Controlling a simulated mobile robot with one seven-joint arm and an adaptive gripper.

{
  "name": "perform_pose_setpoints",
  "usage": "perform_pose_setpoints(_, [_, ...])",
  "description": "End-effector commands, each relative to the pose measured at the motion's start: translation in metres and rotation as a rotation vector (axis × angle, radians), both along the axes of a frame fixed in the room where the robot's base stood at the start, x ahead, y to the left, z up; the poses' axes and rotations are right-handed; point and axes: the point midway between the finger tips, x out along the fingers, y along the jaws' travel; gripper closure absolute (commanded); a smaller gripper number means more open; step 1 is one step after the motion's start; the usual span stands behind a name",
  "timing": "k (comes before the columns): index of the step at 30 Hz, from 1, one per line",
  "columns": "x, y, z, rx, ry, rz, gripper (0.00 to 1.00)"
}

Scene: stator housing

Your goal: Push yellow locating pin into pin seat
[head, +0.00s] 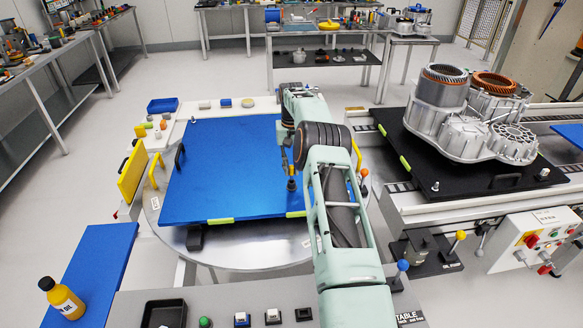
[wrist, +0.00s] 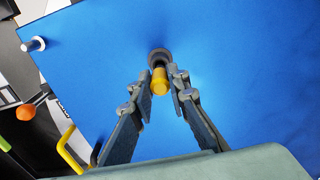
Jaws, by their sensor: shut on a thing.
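The yellow locating pin (wrist: 160,84) is between the two fingers of my gripper (wrist: 159,78) in the wrist view, and the gripper is shut on it. The dark round pin seat (wrist: 158,55) is on the blue board, directly at the pin's far end. The pin is lined up with the seat, and I cannot tell how deep it sits. In the head view my gripper (head: 288,165) points down over the right part of the blue board. The pin seat shows there as a small dark shape (head: 291,185) just below the fingers.
The blue board (head: 225,165) lies on a round metal table and is otherwise clear. A yellow handle (wrist: 70,150) and an orange knob (wrist: 25,112) are near its edge. A metal stator housing (head: 455,125) stands on a black board at right. A yellow panel (head: 132,172) stands at left.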

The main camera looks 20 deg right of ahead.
Motion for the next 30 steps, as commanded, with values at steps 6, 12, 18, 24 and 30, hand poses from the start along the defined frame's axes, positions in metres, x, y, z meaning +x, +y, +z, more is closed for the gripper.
perform_pose_setpoints(6, [0.0,0.0,-0.007,0.0,0.0,0.0,1.0])
perform_pose_setpoints(12, [0.0,0.0,-0.012,0.0,0.001,0.0,1.0])
perform_pose_setpoints(18, [0.0,0.0,-0.017,0.0,0.001,0.0,1.0])
perform_pose_setpoints(24, [0.0,0.0,-0.022,0.0,0.001,0.001,1.0])
perform_pose_setpoints(30, [0.0,0.0,-0.027,0.0,0.0,0.001,1.0])
